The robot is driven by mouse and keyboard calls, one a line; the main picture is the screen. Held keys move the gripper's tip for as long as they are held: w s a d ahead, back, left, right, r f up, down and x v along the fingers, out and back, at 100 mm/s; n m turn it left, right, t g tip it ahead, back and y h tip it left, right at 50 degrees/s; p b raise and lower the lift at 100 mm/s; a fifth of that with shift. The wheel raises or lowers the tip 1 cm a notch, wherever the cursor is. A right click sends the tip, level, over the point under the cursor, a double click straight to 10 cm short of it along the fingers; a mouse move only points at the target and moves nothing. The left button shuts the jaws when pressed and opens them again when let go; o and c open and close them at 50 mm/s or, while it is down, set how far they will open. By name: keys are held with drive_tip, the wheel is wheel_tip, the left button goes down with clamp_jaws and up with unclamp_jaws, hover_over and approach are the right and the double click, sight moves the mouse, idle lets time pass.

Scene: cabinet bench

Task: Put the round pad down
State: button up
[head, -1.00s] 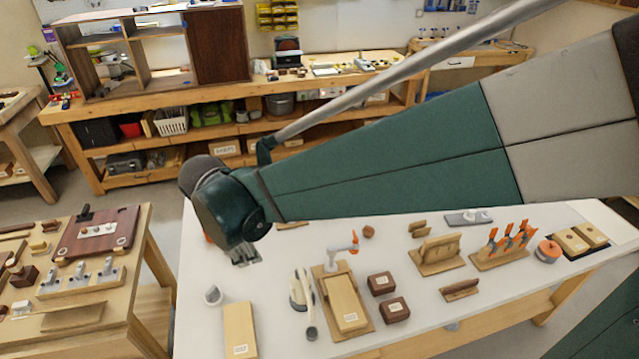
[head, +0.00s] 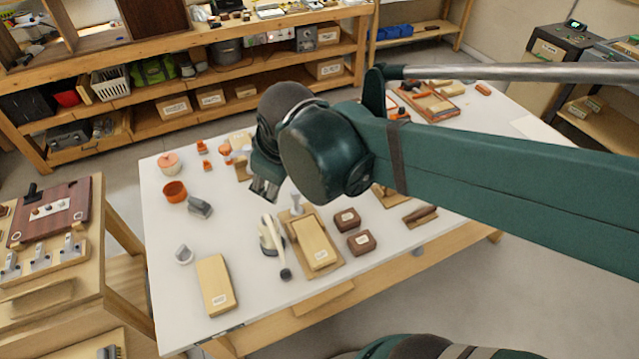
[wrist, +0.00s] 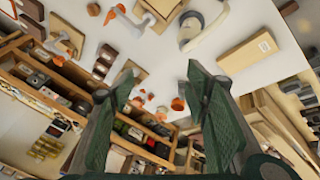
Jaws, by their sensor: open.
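My gripper (head: 263,190) is open over the white table (head: 212,240), near its far side. In the wrist view my gripper (wrist: 165,110) has its two dark green fingers wide apart with nothing held between them. I cannot tell for certain which thing is the round pad. A round orange piece with a pale top (head: 169,163) sits at the table's far left corner, apart from my gripper. An open orange ring or cup (head: 175,192) stands in front of it, with a grey block (head: 200,207) beside it.
A pale wooden block (head: 216,285), a cream hand tool (head: 271,238), a wooden board (head: 316,243) and two dark brown blocks (head: 361,242) stand on the table's near half. Small orange pieces (head: 204,150) are at the back.

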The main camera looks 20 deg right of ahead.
drive_tip(key=s+d+m+t, duration=0.2)
drive_tip(key=s+d+m, duration=0.5)
drive_tip(key=d, duration=0.1)
drive_tip(key=shift+r+m, duration=0.3)
drive_tip(key=shift+r, duration=0.15)
idle(1.0)
